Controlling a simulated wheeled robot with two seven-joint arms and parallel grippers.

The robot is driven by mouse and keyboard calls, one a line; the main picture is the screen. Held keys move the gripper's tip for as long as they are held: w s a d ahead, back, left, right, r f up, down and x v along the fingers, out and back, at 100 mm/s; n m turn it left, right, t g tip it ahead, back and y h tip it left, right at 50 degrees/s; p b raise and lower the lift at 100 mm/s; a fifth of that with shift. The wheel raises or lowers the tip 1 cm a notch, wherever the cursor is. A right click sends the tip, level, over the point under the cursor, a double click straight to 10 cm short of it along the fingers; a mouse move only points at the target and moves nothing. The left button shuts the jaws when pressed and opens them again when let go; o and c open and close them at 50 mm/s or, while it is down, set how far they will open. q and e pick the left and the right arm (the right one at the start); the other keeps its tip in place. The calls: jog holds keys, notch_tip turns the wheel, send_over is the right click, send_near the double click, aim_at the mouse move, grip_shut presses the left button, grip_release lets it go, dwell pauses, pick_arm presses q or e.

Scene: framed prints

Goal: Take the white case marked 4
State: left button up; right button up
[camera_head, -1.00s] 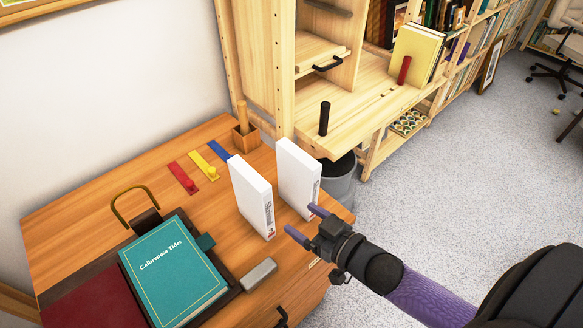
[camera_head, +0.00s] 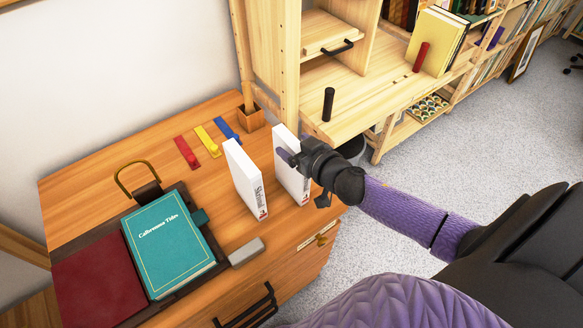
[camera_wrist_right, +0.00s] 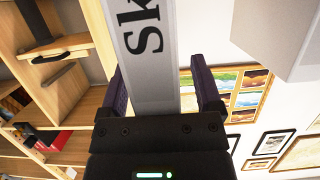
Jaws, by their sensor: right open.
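Two white cases stand upright on the wooden desk, a left one (camera_head: 245,180) and a right one (camera_head: 288,180). The left case shows a dark title and a small red mark at the bottom of its spine; no number is legible on either. My right gripper (camera_head: 290,158) is at the upper part of the right case, one purple finger showing on its left side. In the right wrist view my open right gripper (camera_wrist_right: 163,92) has a finger on each side of a white spine (camera_wrist_right: 158,60) lettered "Sk". The other case (camera_wrist_right: 275,35) is at the upper right. My left gripper is out of view.
A teal book (camera_head: 168,243) lies on a dark tray at the left of the desk (camera_head: 100,165). A grey block (camera_head: 247,251) lies beside it. Red, yellow and blue strips lie behind. A pale wooden shelf (camera_head: 370,110) stands close behind the right case.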

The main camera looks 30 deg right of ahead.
grip_shut()
dwell(1.4)
